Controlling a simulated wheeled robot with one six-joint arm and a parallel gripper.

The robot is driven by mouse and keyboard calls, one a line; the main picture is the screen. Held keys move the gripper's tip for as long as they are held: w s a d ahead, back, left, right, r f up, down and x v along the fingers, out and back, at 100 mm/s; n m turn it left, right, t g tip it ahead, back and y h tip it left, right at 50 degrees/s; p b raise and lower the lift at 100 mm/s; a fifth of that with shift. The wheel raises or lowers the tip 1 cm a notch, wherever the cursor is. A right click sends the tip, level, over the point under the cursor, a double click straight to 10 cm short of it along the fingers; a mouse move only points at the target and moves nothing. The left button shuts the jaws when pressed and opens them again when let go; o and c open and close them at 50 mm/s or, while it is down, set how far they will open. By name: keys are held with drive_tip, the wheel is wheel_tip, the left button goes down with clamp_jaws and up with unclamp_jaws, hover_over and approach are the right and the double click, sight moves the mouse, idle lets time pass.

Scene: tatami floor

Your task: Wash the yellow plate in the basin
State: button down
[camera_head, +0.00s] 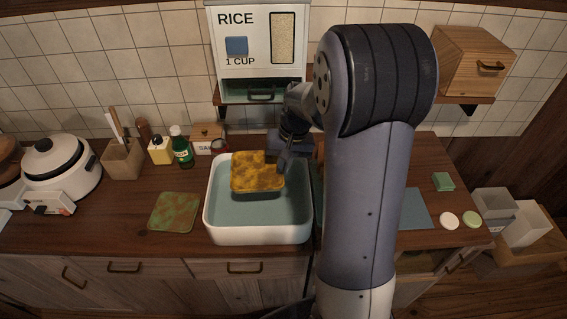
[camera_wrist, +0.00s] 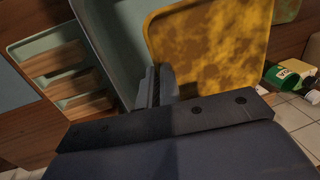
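The yellow plate (camera_head: 257,172) is square with brown stains. It is inside the white basin (camera_head: 258,235), near its back, and appears raised above the blue-green bottom. My gripper (camera_head: 284,160) is at the plate's right edge. In the wrist view the plate (camera_wrist: 215,45) is large and close, and the fingers (camera_wrist: 158,86) meet its near edge. They appear shut on it, though the far side of the grip is hidden. The basin wall (camera_wrist: 112,45) shows behind the fingers.
A green-brown stained plate (camera_head: 173,212) lies left of the basin. Bottles (camera_head: 181,147) and a utensil box (camera_head: 123,159) stand behind it. A rice dispenser (camera_head: 257,45) hangs above. A green block (camera_head: 443,181) and two small discs (camera_head: 449,221) lie at right. My arm hides the counter's middle.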

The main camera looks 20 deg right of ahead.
drive_tip(key=shift+f+b, duration=5)
drive_tip(key=shift+f, duration=1.95)
drive_tip(key=shift+d, duration=0.15)
drive_tip(key=shift+s+d+f, duration=0.1)
drive_tip(key=shift+s+d, duration=0.15)
drive_tip(key=shift+d, duration=0.35)
drive_tip(key=shift+a, duration=0.15)
drive_tip(key=shift+w+a, duration=0.35)
drive_tip(key=shift+a, duration=0.5)
drive_tip(key=shift+w+a, duration=0.3)
drive_tip(key=shift+a, duration=0.55)
